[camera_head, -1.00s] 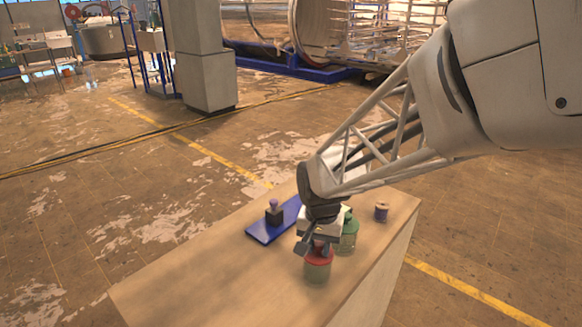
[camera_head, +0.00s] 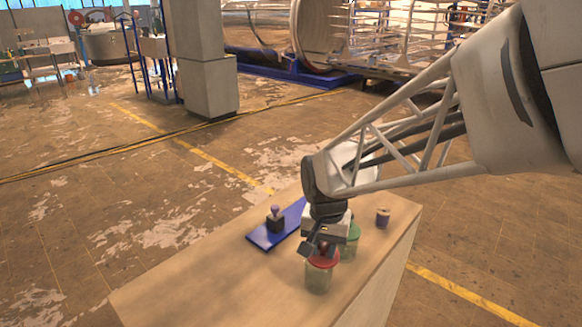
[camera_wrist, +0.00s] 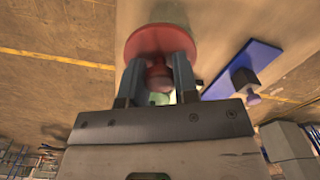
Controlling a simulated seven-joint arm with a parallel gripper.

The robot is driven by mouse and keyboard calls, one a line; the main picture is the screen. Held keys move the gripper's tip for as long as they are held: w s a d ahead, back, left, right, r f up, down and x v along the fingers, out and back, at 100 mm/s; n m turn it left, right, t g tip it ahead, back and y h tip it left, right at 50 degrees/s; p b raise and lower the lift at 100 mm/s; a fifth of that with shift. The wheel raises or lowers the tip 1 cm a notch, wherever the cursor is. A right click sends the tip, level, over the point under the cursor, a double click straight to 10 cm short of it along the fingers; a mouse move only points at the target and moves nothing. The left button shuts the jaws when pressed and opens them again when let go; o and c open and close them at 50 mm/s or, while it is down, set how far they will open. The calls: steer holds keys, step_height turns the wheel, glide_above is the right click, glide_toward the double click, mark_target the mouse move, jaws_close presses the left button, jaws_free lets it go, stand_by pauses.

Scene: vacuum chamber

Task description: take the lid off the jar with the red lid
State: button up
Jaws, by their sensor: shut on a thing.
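The jar with the red lid (camera_head: 319,281) stands near the front edge of the wooden table; its body is greenish and see-through. My gripper (camera_head: 324,248) points down over it and is shut on the knob of the red lid (camera_head: 332,262). In the wrist view, the knob (camera_wrist: 159,78) sits between my two fingers, with the round red lid (camera_wrist: 160,38) beyond it. The lid is at the top of the jar; I cannot tell whether a small gap lies between them. The wrist view does not clearly show the jar body.
A green-lidded jar (camera_head: 350,243) stands close behind, partly hidden by my gripper. A spool (camera_head: 382,218) is to its right. A blue board (camera_head: 263,239) with a dark, purple-knobbed block (camera_head: 275,222) lies to the left. The table's left front (camera_head: 200,285) is clear.

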steer(key=s+d+r, duration=0.1)
steer(key=s+d, duration=0.1)
steer(key=s, duration=1.1)
steer(key=shift+s+r, duration=0.15)
steer(key=shift+s, duration=0.2)
steer(key=shift+d, duration=0.1)
steer(key=shift+w, duration=0.1)
stand_by(0.3)
steer(key=w+a+f, duration=0.2)
steer(key=w+a, duration=0.2)
steer(key=a, duration=0.4)
steer(key=w+a+f, duration=0.3)
steer(key=w+a, duration=0.1)
steer(key=a, duration=0.4)
steer(key=w+a+f, duration=0.2)
steer(key=w+a, duration=0.2)
steer(key=a, duration=0.5)
steer(key=shift+a+f, duration=0.1)
steer(key=shift+f, duration=0.3)
steer(key=w+a, duration=0.3)
steer(key=w, duration=0.1)
steer(key=w+a+f, duration=0.1)
steer(key=w+a, duration=0.2)
steer(key=w, duration=0.1)
steer(key=w+a, duration=0.2)
steer(key=w, duration=0.3)
steer(key=shift+w+a+f, duration=0.1)
steer(key=shift+a+f, duration=0.15)
steer(key=shift+a, duration=0.15)
